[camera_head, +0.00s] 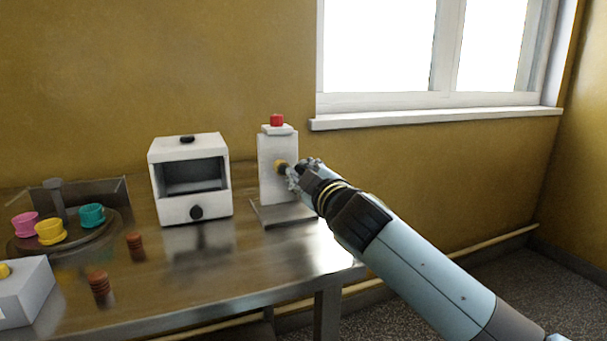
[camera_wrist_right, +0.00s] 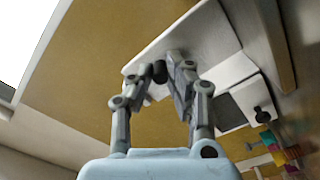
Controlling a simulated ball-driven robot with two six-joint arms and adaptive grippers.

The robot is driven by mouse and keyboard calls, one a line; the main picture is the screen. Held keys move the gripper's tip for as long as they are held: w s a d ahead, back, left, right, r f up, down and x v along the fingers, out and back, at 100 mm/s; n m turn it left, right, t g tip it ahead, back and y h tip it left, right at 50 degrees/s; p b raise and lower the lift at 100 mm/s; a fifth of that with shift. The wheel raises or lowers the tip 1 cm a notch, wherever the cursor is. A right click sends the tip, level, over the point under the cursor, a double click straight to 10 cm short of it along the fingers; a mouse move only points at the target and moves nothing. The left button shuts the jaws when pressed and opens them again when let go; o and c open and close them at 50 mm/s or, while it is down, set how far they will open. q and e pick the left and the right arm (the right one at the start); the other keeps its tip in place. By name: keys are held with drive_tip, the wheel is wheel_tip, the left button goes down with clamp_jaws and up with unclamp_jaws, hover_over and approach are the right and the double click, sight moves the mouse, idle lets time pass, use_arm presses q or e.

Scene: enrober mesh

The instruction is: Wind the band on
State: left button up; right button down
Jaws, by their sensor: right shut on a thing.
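A white upright unit (camera_head: 272,175) stands on a dark base plate (camera_head: 283,214) near the right end of the metal table. My right gripper (camera_head: 291,171) reaches in from the right and is shut on the knob. In the right wrist view the right gripper (camera_wrist_right: 167,72) has its fingertips around a dark knob end (camera_wrist_right: 159,71) in front of the white unit (camera_wrist_right: 195,40). The fingers partly hide the knob. No band can be made out. My left gripper is not in view.
A white box with a dark opening (camera_head: 196,136) stands left of the unit. A round turntable (camera_head: 75,241) carries pink, yellow and teal cups. Two reddish-brown stacks (camera_head: 100,284) (camera_head: 135,242) stand on the table (camera_head: 240,270). A white box (camera_head: 25,295) sits at the left edge.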

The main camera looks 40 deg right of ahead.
drive_tip(key=shift+f, duration=0.15)
drive_tip(key=c, duration=1.3)
unclamp_jaws()
drive_tip(key=v, duration=1.2)
drive_tip(key=shift+s, duration=0.1)
